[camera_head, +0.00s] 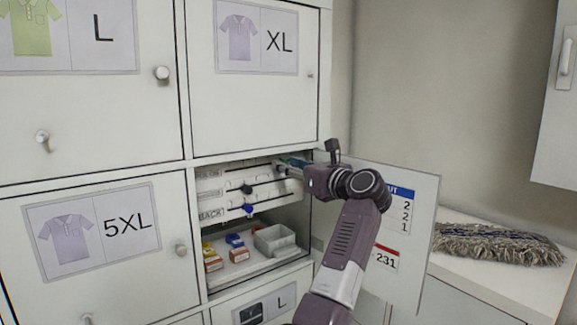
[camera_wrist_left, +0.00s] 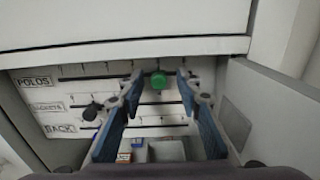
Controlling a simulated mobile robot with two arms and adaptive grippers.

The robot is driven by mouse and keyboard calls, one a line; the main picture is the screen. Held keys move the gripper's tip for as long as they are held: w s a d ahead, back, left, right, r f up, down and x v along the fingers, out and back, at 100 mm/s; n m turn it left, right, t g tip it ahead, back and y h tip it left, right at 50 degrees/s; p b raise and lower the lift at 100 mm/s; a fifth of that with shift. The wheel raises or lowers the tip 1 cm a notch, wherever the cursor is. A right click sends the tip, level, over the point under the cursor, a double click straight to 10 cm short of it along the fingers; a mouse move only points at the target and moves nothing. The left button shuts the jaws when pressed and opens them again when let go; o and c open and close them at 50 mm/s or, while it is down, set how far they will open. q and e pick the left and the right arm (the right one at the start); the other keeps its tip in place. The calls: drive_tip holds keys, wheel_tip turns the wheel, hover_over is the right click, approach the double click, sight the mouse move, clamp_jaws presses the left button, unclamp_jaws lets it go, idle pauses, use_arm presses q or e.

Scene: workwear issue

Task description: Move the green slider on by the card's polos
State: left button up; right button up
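The green slider knob (camera_wrist_left: 158,80) sits on the top rail, the row labelled POLOS (camera_wrist_left: 35,82). My left gripper (camera_wrist_left: 159,84) is open, with one blue-padded finger on each side of the knob and visible gaps between. In the head view my left gripper (camera_head: 288,166) reaches into the open compartment at the rail board (camera_head: 222,187) and mostly hides the green knob. The card (camera_head: 397,212) with a blue header shows the figures 2, 2, 1 on the open door; my arm covers its left part, including row names. My right gripper is not in view.
A black knob (camera_head: 246,188) and a blue knob (camera_head: 248,208) sit on the lower rails. Below are small boxes (camera_head: 212,258) and a grey bin (camera_head: 275,240). The open door (camera_head: 425,230) stands close at the right of my arm. A mop head (camera_head: 497,244) lies on the right counter.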

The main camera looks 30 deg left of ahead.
use_arm(q)
drive_tip(key=v, duration=0.7)
drive_tip(key=shift+d, duration=0.25)
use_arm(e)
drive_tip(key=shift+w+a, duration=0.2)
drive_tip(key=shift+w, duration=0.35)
use_arm(q)
drive_tip(key=shift+s, duration=0.1)
